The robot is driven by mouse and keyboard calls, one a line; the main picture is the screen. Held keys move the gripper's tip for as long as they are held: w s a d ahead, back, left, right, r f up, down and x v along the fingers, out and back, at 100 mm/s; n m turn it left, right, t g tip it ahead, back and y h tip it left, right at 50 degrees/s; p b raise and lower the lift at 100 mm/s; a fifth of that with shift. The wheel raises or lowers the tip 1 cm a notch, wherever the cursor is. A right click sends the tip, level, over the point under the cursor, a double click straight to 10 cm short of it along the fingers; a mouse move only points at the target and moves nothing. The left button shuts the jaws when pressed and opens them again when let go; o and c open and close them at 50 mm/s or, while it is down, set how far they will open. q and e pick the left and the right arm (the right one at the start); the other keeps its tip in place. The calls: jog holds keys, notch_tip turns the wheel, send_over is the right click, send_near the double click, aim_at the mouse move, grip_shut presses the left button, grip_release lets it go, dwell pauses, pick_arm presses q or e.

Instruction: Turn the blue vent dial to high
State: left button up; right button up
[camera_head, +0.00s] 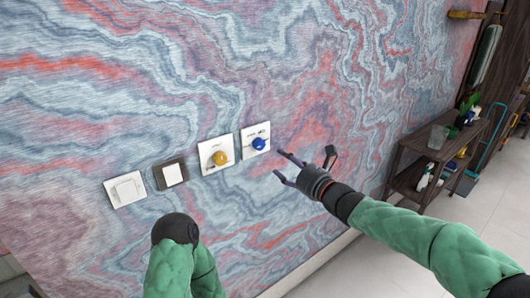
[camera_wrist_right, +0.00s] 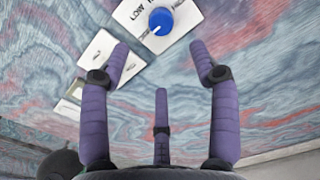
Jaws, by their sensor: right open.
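The blue vent dial (camera_head: 259,144) is a round knob on a white square plate (camera_head: 248,133) on the wall. In the right wrist view the dial (camera_wrist_right: 162,20) sits at the top, beyond the fingers, with the word LOW to its upper left and a small pale mark on the knob's lower left. The other lettering is cut off or too small to read. My right gripper (camera_head: 285,165) is open and empty, just right of and below the dial in the head view, apart from it. Its three purple fingers (camera_wrist_right: 159,62) are spread. My left gripper is not visible; only part of that arm shows.
Left of the blue dial are a yellow knob (camera_head: 219,158) on a white plate, a dark-framed switch (camera_head: 171,174) and a white switch (camera_head: 127,188). A dark shelf (camera_head: 409,178) with items stands at right. The wall around the right gripper is bare.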

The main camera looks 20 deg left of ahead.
aim_at(261, 146)
jog(key=x, duration=1)
jog(key=shift+w+a, duration=0.15)
jog(key=shift+w, duration=0.05)
jog(key=c, duration=1.1)
